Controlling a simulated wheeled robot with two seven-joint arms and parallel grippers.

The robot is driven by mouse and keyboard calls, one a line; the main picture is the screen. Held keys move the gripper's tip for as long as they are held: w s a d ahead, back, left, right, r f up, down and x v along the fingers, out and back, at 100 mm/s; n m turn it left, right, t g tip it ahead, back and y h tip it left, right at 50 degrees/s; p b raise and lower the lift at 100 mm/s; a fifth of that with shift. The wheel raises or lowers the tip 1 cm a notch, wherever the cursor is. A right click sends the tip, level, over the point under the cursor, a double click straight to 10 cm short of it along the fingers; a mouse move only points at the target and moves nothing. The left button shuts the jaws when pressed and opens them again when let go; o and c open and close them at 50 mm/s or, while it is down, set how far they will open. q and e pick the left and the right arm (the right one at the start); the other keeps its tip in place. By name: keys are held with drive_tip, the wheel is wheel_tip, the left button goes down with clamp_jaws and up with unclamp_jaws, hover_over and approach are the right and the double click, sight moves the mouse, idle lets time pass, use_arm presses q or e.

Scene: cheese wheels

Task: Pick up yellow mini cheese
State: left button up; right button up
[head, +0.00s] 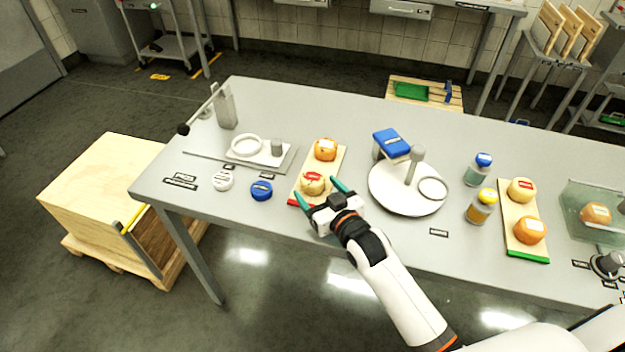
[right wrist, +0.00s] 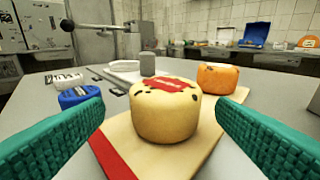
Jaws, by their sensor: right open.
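A yellow mini cheese (head: 313,183) with a red label sits on the near end of a wooden board (head: 335,167) with a red edge. My right gripper (head: 322,192) is open at the near side of this cheese. In the right wrist view the yellow cheese (right wrist: 165,108) stands between and just beyond the two green fingers, with gaps on both sides. An orange mini cheese (head: 325,149) sits on the far end of the same board. Another yellow cheese (head: 521,190) is on a green-edged board at the right. My left gripper is not in view.
A white round stand (head: 400,200) with a blue-topped box is right of the board. Two jars (head: 482,206) stand farther right. The table's front strip is mostly clear.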

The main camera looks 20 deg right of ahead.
sight(313, 180)
drive_tip(key=x, duration=0.4)
drive_tip(key=shift+w+d+r, duration=0.1)
drive_tip(key=shift+d, duration=0.1)
drive_tip(key=c, duration=1.1)
drive_tip(key=shift+r, duration=0.15)
